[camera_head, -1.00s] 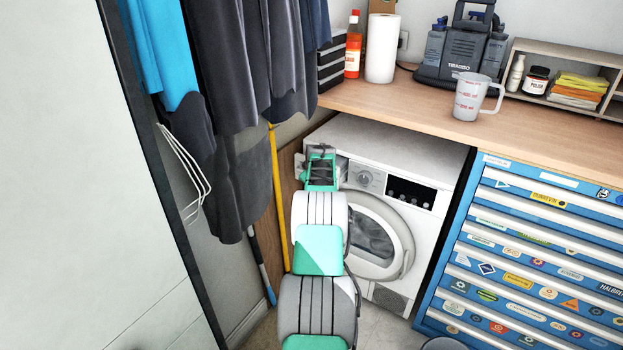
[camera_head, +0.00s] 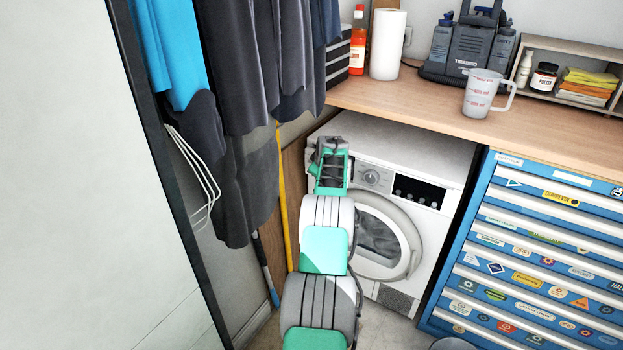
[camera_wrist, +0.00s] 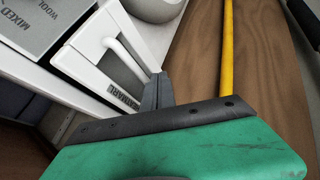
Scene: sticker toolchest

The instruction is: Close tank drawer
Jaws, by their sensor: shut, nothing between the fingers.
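The tank drawer (camera_wrist: 106,52) is the white box front with a bar handle in the wrist view. It stands out from the white washer-like machine (camera_head: 426,222), so it looks partly open. My gripper (camera_wrist: 157,90) is shut and empty. Its dark fingertips are close beside the drawer front near its lettered edge; I cannot tell whether they touch. In the head view my gripper (camera_head: 327,150) is at the machine's upper left corner and hides most of the drawer there. The machine's round door (camera_head: 380,240) looks shut.
A wooden panel (camera_head: 294,180) and a yellow pole (camera_head: 284,215) stand close left of the machine. Dark clothes (camera_head: 245,120) hang further left. A blue tool chest (camera_head: 530,250) stands right. The worktop (camera_head: 420,105) overhangs the machine.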

